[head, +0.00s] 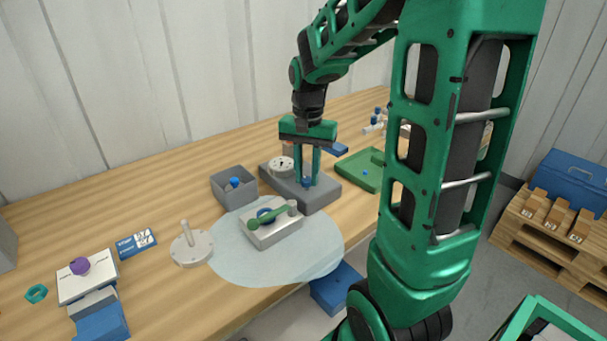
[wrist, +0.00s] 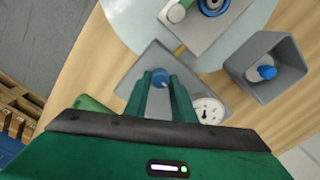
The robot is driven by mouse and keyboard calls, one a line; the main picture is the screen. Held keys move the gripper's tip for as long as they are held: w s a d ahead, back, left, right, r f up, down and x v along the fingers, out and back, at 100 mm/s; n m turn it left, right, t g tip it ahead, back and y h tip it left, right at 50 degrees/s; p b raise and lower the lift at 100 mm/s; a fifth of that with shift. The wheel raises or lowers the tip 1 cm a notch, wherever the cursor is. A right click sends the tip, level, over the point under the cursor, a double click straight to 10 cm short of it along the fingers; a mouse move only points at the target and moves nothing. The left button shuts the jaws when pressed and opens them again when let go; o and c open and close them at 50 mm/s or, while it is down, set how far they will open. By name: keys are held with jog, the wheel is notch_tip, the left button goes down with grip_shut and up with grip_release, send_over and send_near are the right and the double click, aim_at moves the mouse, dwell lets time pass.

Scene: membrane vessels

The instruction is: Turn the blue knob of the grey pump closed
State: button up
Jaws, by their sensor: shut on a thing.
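The grey pump (head: 322,194) is a flat grey block on the wooden table, with a round white gauge (head: 282,166) on its left part. Its blue knob (wrist: 160,78) shows between my fingertips in the wrist view, and a bit of it shows below them in the head view (head: 308,183). My gripper (head: 308,178) points straight down over the pump. Its two green fingers are shut on the blue knob, one on each side. The fingers hide part of the knob, so its exact turn is hard to tell. The gripper also shows in the wrist view (wrist: 161,82).
A grey open box (head: 233,172) holding a blue-topped item is to the left. A green tray (head: 362,170) is close on the right.

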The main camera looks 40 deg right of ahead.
aim_at(306, 178)
jog(key=shift+w+a+r, duration=0.1)
jog(key=shift+a, duration=0.05)
jog(key=o, duration=1.1)
jog(key=shift+c, duration=0.2)
notch_tip(306, 178, up, 11)
jog(key=shift+f, duration=0.2)
jog(key=s+f+n, duration=0.2)
jog(key=s+f, duration=0.2)
jog(key=s, duration=0.6)
jog(key=s+f+n, duration=0.2)
jog(key=s+f, duration=0.3)
jog(key=s, duration=0.6)
jog(key=shift+s+a+f+n, duration=0.25)
jog(key=shift+a+n, duration=0.05)
jog(key=shift+a, duration=0.05)
